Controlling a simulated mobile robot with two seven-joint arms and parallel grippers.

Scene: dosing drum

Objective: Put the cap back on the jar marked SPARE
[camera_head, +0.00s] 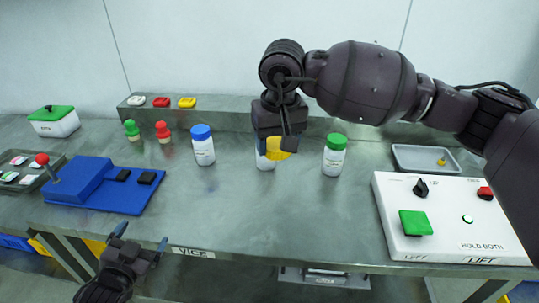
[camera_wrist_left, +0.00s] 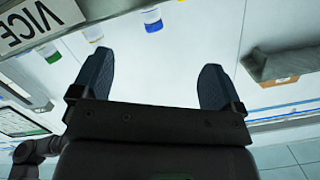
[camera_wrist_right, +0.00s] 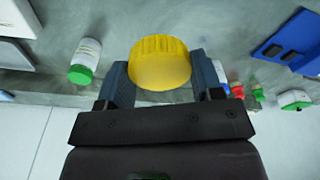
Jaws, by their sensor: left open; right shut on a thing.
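A yellow cap (camera_head: 279,148) is between the fingers of my right gripper (camera_head: 283,132), which is shut on it; the cap also shows in the right wrist view (camera_wrist_right: 160,64). A white jar (camera_head: 264,161) stands upright at mid-bench, its top hidden behind the gripper and cap. I cannot tell whether the cap touches it. A white jar with a blue cap (camera_head: 203,146) stands to its left, and one with a green cap (camera_head: 334,155) to its right. The jar labels are too small to read. My left gripper (camera_head: 140,238) is open and empty by the bench's front edge.
A blue vice (camera_head: 105,187) is at the left of the bench, with green and red knobbed pieces (camera_head: 132,130) behind it. A white control box (camera_head: 450,215) and a grey tray (camera_head: 410,155) are on the right. The bench front centre is clear.

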